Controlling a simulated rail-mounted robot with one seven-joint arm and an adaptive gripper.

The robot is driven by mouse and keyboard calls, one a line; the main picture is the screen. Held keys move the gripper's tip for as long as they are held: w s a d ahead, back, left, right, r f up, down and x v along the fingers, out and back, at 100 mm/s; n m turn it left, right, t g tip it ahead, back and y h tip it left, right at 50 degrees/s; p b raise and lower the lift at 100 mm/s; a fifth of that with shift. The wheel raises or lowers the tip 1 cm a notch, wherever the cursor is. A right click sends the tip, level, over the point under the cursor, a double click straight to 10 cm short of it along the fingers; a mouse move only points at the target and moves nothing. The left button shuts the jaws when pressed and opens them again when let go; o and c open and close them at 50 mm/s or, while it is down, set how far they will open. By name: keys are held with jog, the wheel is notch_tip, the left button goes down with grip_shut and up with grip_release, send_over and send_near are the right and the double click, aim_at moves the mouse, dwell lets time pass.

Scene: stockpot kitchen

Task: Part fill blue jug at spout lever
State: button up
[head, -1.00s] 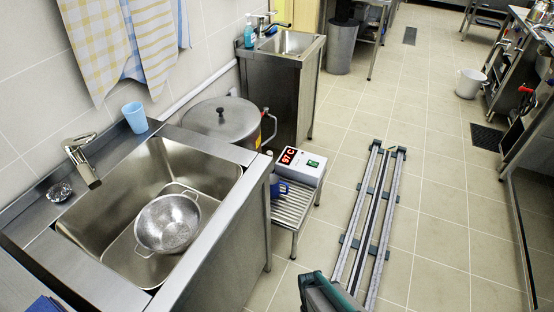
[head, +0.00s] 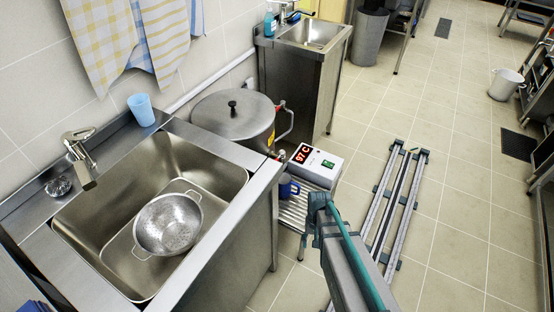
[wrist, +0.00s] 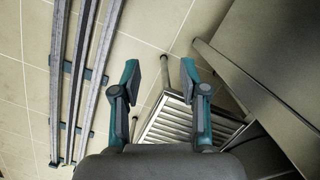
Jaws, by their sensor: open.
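The blue jug (head: 290,187) stands on a low slatted metal rack (head: 293,214), below the stockpot's side and beside the sink cabinet. Only part of it shows. The large lidded stockpot (head: 233,117) has a small spout fitting (head: 281,155) low on its right side, above the jug; its lever is too small to make out clearly. My gripper (wrist: 160,78) is open and empty in the wrist view, with the rack's slats beyond the fingers. The jug is not visible there. In the head view my arm's end is just right of the rack, apart from the jug.
Floor rails (head: 400,200) lie to the right, with open tiled floor beyond.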

jog(key=w+a+r+m+t+y, duration=0.1)
jog(key=w+a+r+m, duration=0.1)
jog(key=w+a+r, duration=0.5)
jog(key=w+a+r+m+t, duration=0.1)
jog(key=w+a+r+m, duration=0.1)
jog(key=w+r, duration=0.85)
jog(key=w+a+r+m+t+y, duration=0.1)
jog(key=w+a+r, duration=0.45)
jog(key=w, duration=0.55)
jog(key=f, duration=0.6)
jog(key=a+f+p, duration=0.1)
jog(key=f, duration=0.2)
jog(key=shift+w+a, duration=0.1)
jog(key=shift+w, duration=0.1)
grip_shut()
